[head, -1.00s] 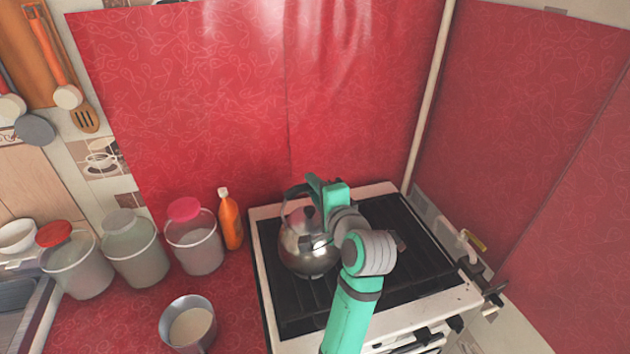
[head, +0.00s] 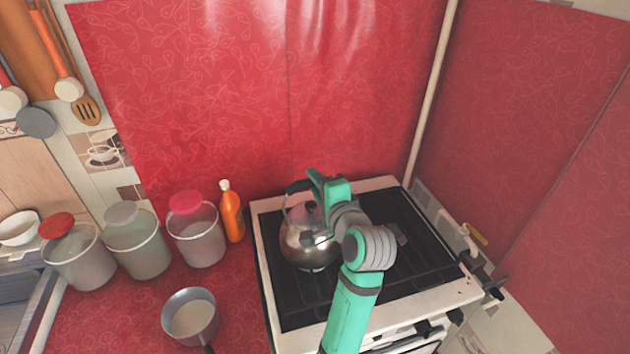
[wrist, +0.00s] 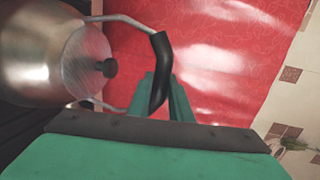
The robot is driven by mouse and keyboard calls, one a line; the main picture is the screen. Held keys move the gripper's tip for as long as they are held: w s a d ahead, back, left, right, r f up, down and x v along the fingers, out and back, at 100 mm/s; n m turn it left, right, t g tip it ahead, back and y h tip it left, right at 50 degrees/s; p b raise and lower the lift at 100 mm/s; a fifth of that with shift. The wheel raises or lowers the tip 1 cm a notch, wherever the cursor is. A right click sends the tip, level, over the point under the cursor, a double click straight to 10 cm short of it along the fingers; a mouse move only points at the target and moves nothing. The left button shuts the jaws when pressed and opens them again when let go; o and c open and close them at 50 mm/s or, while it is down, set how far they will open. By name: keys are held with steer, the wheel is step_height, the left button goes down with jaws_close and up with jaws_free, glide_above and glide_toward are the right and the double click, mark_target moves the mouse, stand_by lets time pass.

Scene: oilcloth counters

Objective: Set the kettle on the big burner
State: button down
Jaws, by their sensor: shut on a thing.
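The steel kettle (head: 306,246) is upright over the left part of the stove (head: 440,295); I cannot tell whether its base touches the black grate. In the wrist view the kettle (wrist: 30,55) lies at the left, with its lid and black knob showing. My gripper (head: 312,184) is at the top of the kettle, and in the wrist view it (wrist: 165,95) is shut on the black grip of the handle (wrist: 160,60). The burners, including the big one, cannot be made out; the kettle and my arm cover part of the grate.
An orange bottle (head: 231,212) and several lidded jars stand left of the stove. A saucepan (head: 191,316) sits on the red counter in front of them. The red wall (head: 230,90) rises behind the stove. The grate's right part is bare.

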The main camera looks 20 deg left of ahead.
steer(key=shift+f, duration=0.2)
steer(key=c, duration=1.7)
jaws_free()
steer(key=shift+o, duration=0.8)
steer(key=shift+f, duration=0.15)
steer(key=v, duration=1.1)
